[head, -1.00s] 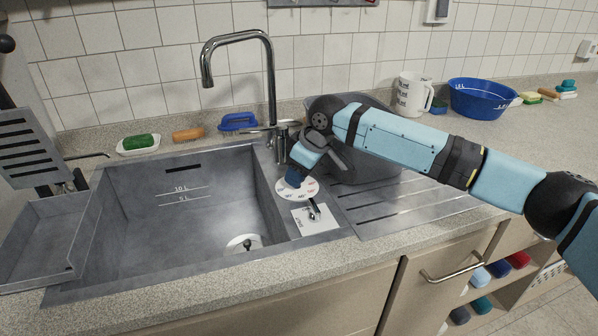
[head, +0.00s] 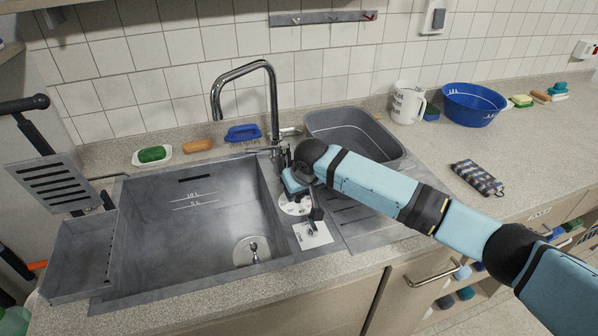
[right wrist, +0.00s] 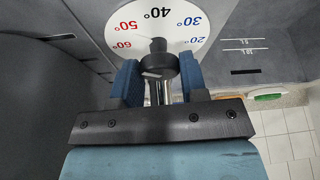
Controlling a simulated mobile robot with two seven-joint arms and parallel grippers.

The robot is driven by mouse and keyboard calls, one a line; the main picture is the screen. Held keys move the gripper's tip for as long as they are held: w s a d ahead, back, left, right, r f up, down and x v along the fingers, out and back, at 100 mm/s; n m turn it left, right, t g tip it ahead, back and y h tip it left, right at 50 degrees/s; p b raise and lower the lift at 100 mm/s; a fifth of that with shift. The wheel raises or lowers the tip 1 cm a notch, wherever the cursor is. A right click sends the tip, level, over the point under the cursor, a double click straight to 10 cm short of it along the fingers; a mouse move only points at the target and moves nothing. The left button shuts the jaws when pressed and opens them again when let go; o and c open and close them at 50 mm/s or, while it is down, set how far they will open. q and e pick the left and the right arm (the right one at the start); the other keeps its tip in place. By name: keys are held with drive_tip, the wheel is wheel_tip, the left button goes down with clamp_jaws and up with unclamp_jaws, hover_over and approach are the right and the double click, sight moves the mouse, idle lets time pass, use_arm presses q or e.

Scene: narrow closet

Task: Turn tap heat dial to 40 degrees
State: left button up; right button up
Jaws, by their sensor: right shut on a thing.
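The tap heat dial is a white round plate with coloured degree marks, right of the sink basin in the head view (head: 294,208). It also shows in the right wrist view (right wrist: 180,22), with marks from 20 to 60. Its black knob (right wrist: 158,62) sits between the blue fingers of my right gripper (right wrist: 160,80), which is shut on it. The knob's small pointer faces the 40 mark. In the head view my right wrist hides the knob and part of the plate. The tap (head: 272,100) stands behind. My left gripper is out of view.
A white card with a small lever (head: 314,236) lies just in front of the dial. The sink basin (head: 205,225) is to its left, a grey tub (head: 350,128) behind right. A blue brush (head: 242,133), mug (head: 407,103), blue bowl (head: 472,104) and checked pouch (head: 477,178) stand around.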

drive_tip(key=m+h+p, duration=0.1)
drive_tip(key=m+p, duration=0.1)
drive_tip(key=p, duration=0.1)
drive_tip(key=m+p, duration=0.2)
drive_tip(key=p, duration=0.1)
drive_tip(key=m+h+p, duration=0.1)
drive_tip(key=m+p, duration=0.1)
drive_tip(key=m, duration=0.1)
drive_tip(key=shift+s+a+r+h+p, duration=0.1)
drive_tip(key=shift+a+r+h+p, duration=0.1)
drive_tip(key=shift+a+h+p, duration=0.15)
drive_tip(key=m+h+p, duration=0.1)
drive_tip(key=m, duration=0.1)
drive_tip(key=shift+d+f+m+p, duration=0.1)
drive_tip(key=shift+f+m+p, duration=0.05)
drive_tip(key=shift+m+p, duration=0.2)
drive_tip(key=shift+m, duration=0.35)
drive_tip(key=o, duration=0.9)
drive_tip(key=v, duration=1.3)
drive_tip(key=shift+a+r, duration=0.2)
drive_tip(key=shift+r, duration=0.1)
